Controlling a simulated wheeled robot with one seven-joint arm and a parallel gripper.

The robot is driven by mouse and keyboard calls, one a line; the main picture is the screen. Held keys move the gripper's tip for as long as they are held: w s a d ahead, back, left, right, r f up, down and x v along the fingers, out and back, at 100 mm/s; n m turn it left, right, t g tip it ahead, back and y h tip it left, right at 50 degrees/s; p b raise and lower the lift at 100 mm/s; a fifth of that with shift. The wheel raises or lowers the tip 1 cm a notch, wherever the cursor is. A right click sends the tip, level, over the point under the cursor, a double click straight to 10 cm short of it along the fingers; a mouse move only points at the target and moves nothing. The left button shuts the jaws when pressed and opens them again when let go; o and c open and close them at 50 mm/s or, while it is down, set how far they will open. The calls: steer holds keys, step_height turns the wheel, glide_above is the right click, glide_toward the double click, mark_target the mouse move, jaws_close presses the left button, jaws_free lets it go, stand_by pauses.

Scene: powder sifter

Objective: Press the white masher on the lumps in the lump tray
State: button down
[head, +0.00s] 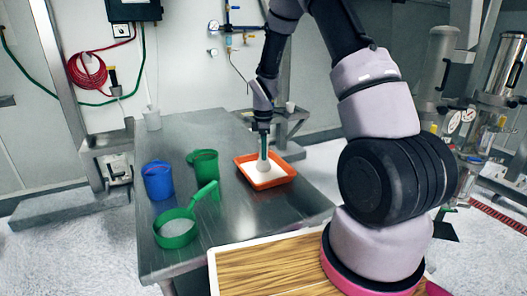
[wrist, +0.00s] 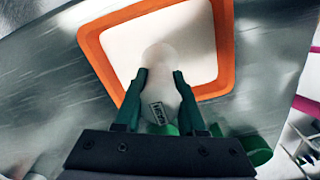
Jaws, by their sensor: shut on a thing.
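The lump tray (head: 279,181) is orange with a white filling and sits on the metal table. It also shows in the wrist view (wrist: 92,38), where its white inside looks flat; I cannot make out single lumps. My gripper (head: 263,140) is over the tray, pointing down. It is shut on the white masher (head: 263,166), which stands roughly upright with its lower end at the white filling; whether it presses there I cannot tell. In the wrist view the masher (wrist: 160,60) lies between the two green fingers (wrist: 158,80) and partly blends with the white behind it.
A blue jug (head: 158,182), a green jug (head: 203,166) and a green sieve with a handle (head: 176,230) stand on the metal table (head: 225,235) left of the tray. A white container (head: 152,120) stands at the table's far left corner. The table's back middle is clear.

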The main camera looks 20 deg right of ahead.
steer(key=shift+f, duration=0.55)
stand_by(0.4)
steer(key=shift+r, duration=0.1)
steer(key=shift+r, duration=3.65)
steer(key=shift+f, duration=0.1)
steer(key=shift+f, duration=3.1)
steer(key=shift+f, duration=0.55)
steer(key=shift+r, duration=0.1)
steer(key=shift+r, duration=3.65)
